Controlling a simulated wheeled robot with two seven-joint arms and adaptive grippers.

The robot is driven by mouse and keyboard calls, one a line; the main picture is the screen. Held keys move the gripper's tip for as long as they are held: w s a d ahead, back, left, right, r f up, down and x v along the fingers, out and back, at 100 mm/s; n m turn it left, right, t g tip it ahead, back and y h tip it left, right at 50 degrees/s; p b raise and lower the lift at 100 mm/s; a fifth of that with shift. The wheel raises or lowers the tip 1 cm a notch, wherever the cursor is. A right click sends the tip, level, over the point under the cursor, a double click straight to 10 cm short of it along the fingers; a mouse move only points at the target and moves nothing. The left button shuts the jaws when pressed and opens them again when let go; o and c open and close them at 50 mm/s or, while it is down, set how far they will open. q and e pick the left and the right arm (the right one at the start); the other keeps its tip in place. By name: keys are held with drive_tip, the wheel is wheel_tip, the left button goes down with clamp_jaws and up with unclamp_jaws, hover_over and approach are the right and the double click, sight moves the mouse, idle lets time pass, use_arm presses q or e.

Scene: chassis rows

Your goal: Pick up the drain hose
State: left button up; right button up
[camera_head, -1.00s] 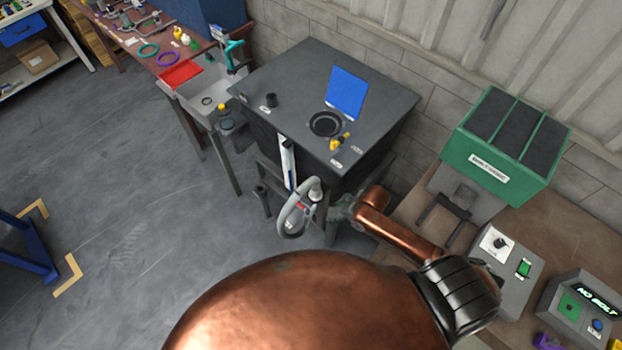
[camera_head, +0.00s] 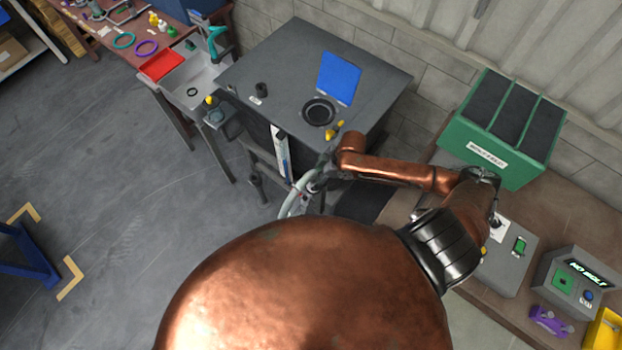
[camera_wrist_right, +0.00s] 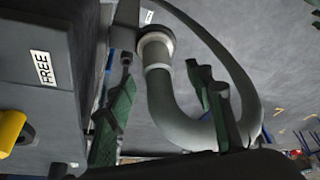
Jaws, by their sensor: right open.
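The drain hose (camera_head: 290,203) is a grey curved hose hanging at the front of the dark grey cabinet (camera_head: 270,62). In the right wrist view the hose (camera_wrist_right: 165,105) bends in a U below a pale collar. My right gripper (camera_head: 324,168) is at the hose's upper end in the head view, and my arm and body hide part of the hose. In the wrist view the open green fingers of the right gripper (camera_wrist_right: 164,72) stand on either side of the hose's upper part. The right finger overlaps the bend; contact cannot be told. My left gripper is not in view.
The cabinet top holds a blue panel (camera_head: 339,78), a round black opening (camera_head: 319,111) and yellow parts. A white-blue upright strip (camera_head: 281,152) is close to the gripper. A green bin (camera_head: 497,160) and control boxes stand on the right bench.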

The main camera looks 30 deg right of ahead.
drive_tip(key=x, duration=0.3)
drive_tip(key=shift+w+r, duration=0.15)
drive_tip(key=shift+w, duration=0.05)
drive_tip(key=c, duration=0.5)
drive_tip(key=shift+s, duration=0.1)
drive_tip(key=c, duration=0.5)
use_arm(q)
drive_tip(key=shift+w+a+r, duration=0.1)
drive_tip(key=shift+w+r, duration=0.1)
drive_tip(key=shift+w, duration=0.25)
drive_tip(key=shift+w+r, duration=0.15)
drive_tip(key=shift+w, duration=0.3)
use_arm(e)
clamp_jaws()
